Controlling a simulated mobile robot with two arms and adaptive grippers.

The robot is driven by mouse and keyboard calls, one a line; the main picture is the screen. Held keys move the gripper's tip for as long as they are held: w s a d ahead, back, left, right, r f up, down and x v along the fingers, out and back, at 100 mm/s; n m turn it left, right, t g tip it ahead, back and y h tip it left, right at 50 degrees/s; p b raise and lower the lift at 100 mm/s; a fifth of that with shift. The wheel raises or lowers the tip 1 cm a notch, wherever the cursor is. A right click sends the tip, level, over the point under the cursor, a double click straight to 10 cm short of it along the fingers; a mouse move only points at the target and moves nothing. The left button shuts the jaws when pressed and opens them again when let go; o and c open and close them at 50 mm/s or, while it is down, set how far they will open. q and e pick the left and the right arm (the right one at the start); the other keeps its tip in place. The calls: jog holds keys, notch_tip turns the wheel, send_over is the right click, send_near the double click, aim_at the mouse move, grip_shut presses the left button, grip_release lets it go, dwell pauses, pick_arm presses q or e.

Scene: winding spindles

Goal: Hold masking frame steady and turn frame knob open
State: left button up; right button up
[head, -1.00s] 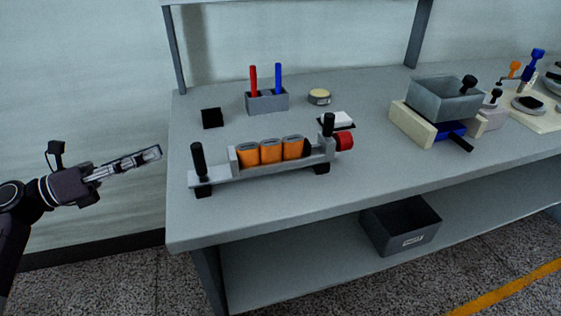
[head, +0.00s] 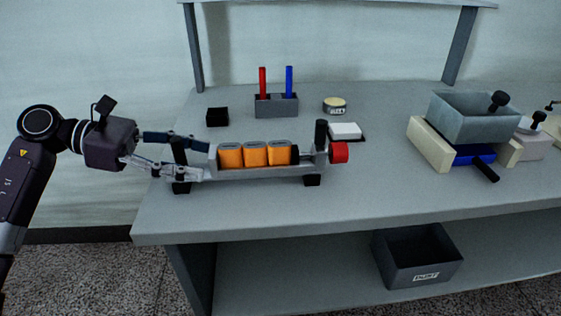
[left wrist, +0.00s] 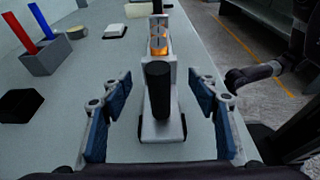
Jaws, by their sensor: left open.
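The masking frame (head: 265,174) is a grey bar on the bench, with several orange blocks (head: 254,154) in its middle. It has a black upright handle at its left end, another black handle (head: 321,134) at its right end and a red knob (head: 339,152) beyond that. My left gripper (head: 205,160) is open at the frame's left end. In the left wrist view the left black handle (left wrist: 159,90) stands between the spread blue-padded fingers (left wrist: 160,105), with gaps on both sides. My right gripper cannot be made out in either view.
A grey holder (head: 277,106) with red and blue sticks, a black box (head: 217,117), a round tin (head: 334,104) and a white block (head: 345,131) stand behind the frame. A grey bin assembly (head: 473,117) is at right. The bench front is clear.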

aim_at(240, 168)
pick_arm(q)
jog(key=x, duration=0.5)
jog(key=shift+d+f, duration=0.15)
jog(key=shift+d, duration=0.2)
jog(key=shift+x, duration=0.95)
jog(key=shift+s+d+f+b, duration=0.15)
jog(key=shift+d+f+b, duration=0.2)
jog(key=shift+d, duration=0.4)
pick_arm(e)
notch_tip(240, 168, up, 2)
jog(key=shift+a+r, duration=0.15)
jog(key=shift+r, duration=0.1)
pick_arm(q)
jog(key=shift+c, duration=0.6)
jog(key=c, duration=0.8)
pick_arm(e)
jog(key=shift+o, duration=1)
jog(key=shift+w, duration=0.1)
